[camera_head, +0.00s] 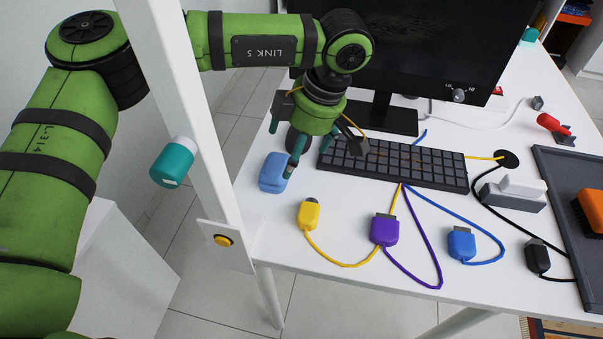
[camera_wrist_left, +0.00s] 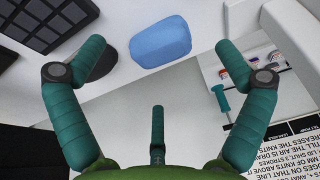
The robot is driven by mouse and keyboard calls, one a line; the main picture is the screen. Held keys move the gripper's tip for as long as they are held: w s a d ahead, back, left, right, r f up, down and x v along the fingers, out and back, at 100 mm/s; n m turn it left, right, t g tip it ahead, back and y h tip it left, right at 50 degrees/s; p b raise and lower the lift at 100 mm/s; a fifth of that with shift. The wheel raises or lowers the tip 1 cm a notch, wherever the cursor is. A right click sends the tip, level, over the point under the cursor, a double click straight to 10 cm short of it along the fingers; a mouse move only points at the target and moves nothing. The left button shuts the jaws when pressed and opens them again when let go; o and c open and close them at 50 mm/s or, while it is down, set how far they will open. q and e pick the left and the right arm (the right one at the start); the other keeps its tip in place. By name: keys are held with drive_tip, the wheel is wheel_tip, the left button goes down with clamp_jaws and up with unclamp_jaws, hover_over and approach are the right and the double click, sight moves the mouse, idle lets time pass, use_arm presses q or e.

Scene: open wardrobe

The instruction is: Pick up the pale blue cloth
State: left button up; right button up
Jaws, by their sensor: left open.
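The pale blue cloth (camera_head: 273,172) looks like a compact, rounded block on the white desk, near its left edge and left of the keyboard. It also shows in the left wrist view (camera_wrist_left: 161,43), at the top between the two side fingers. My left gripper (camera_head: 322,158) is open and points down, above the desk at the keyboard's left end. One of its fingers is close to the cloth's right side in the head view; I cannot tell whether it touches. In the left wrist view the gripper (camera_wrist_left: 160,60) has nothing between its fingers. My right gripper is not in view.
A black keyboard (camera_head: 400,165) lies right of the cloth, below a monitor (camera_head: 425,45). Yellow, purple (camera_head: 384,230) and blue (camera_head: 461,243) plugs with cables lie along the front. A white post (camera_head: 180,110) with a teal knob stands left. A dark tray (camera_head: 565,200) is at right.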

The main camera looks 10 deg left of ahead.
sight(278, 166)
use_arm(q)
drive_tip(key=shift+w+a+f+y, duration=0.1)
drive_tip(key=shift+a+f+y, duration=0.15)
drive_tip(key=shift+a+y, duration=0.4)
drive_tip(key=p+x, duration=0.1)
drive_tip(key=x, duration=0.1)
drive_tip(key=p+x, duration=0.2)
drive_tip(key=x, duration=0.1)
drive_tip(key=shift+w+a+f, duration=0.15)
drive_tip(key=shift+w+f, duration=0.15)
drive_tip(key=shift+f, duration=0.3)
drive_tip(key=shift+a+f, duration=0.1)
drive_tip(key=shift+f, duration=0.05)
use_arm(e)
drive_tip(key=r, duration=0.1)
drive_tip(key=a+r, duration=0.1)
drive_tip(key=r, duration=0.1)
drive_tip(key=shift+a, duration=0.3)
use_arm(q)
drive_tip(key=c, duration=1.3)
